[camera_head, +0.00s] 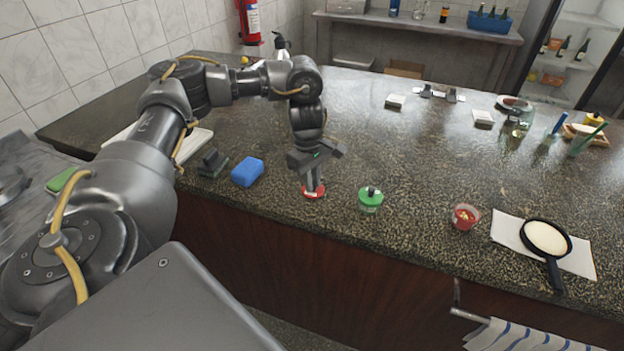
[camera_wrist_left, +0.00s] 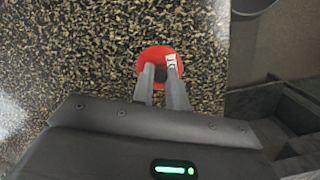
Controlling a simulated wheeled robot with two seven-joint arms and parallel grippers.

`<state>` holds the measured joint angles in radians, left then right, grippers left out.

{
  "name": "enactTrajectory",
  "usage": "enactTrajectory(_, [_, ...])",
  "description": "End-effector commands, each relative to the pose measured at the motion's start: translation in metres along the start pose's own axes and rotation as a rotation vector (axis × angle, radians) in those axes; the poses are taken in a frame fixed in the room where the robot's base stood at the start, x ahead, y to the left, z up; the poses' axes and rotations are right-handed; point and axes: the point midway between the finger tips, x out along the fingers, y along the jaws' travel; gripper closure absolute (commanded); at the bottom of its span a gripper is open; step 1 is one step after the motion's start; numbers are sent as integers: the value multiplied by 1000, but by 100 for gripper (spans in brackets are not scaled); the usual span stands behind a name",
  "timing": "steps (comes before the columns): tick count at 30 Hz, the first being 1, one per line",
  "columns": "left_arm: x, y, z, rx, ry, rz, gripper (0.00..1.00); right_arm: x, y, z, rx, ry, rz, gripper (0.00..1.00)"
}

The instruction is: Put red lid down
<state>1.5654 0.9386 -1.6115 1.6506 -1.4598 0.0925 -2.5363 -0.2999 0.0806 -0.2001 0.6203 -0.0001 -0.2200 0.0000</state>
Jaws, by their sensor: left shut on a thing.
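The red lid (camera_head: 313,192) is at the front part of the speckled counter, under my left gripper (camera_head: 313,182). It also shows in the left wrist view as a red disc (camera_wrist_left: 160,58) with a small white label and a dark knob. My left gripper (camera_wrist_left: 161,80) is shut on the lid's knob, pointing straight down. The lid looks at or very close to the counter top; I cannot tell whether it touches. My right gripper is not in view.
An open jar with red contents (camera_head: 465,217) and a small pan (camera_head: 546,238) are further right. The counter's front edge is close.

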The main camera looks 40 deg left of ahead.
Motion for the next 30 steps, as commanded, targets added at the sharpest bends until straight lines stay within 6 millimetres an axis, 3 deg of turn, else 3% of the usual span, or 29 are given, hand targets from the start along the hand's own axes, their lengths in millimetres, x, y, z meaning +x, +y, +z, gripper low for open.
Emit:
enactTrajectory(3, [5, 0, 0, 0, 0, -1, 100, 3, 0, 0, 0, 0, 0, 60])
enactTrajectory(4, [4, 0, 0, 0, 0, 0, 81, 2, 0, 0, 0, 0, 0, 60])
enactTrajectory(8, [3, 0, 0, 0, 0, 0, 64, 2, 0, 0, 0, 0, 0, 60])
enactTrajectory(20, [-5, 0, 0, 1, 1, 1, 63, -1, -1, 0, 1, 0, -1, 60])
enactTrajectory(30, [-67, 1, 0, 2, 2, 5, 63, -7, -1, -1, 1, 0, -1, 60])
